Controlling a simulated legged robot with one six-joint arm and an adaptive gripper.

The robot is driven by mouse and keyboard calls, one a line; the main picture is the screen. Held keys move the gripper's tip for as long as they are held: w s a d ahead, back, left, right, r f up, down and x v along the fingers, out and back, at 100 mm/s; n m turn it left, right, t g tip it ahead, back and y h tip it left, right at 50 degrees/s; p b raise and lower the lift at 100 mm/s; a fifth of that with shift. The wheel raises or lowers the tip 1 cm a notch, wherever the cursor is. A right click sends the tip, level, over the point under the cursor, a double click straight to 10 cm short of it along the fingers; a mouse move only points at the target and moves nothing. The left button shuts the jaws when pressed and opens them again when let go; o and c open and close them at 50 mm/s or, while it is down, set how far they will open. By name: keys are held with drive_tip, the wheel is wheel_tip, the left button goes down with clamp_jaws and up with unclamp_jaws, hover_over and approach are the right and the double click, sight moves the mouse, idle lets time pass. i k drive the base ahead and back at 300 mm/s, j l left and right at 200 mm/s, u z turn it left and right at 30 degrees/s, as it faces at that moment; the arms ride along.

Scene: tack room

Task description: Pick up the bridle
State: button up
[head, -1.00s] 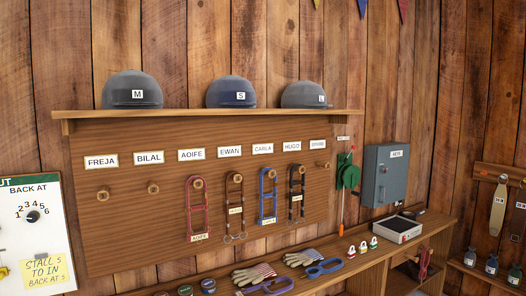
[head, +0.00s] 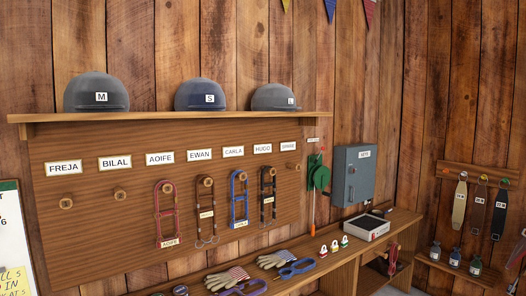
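Several looped, bridle-like straps hang on wooden pegs of the wall board (head: 95,235). A red one (head: 157,215) hangs under the AOIFE label, a brown one (head: 199,220) under EWAN, a blue one (head: 231,205) under CARLA and a black one (head: 275,205) under HUGO. Small tags sit on them, too small to read surely. I cannot tell which one is meant. The pegs under FREJA (head: 66,203), BILAL (head: 120,194) and the last label at the right are bare. My gripper is not in view.
Three helmets stand on the shelf (head: 215,117) above. The bench (head: 343,248) below holds gloves (head: 276,260), purple and blue looped items, small padlocks and a white-edged tray (head: 366,228). Dark red straps (head: 393,258) hang below the bench top.

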sight(208, 212)
drive_tip(key=i+u, duration=0.1)
drive_tip(key=i, duration=0.45)
drive_tip(key=i+u, duration=0.15)
drive_tip(key=i, duration=0.4)
drive_tip(key=i+l+u, duration=0.1)
drive_tip(key=i, duration=0.45)
drive_tip(key=i+l+u, duration=0.1)
drive_tip(key=i+l, duration=0.15)
drive_tip(key=i, duration=0.3)
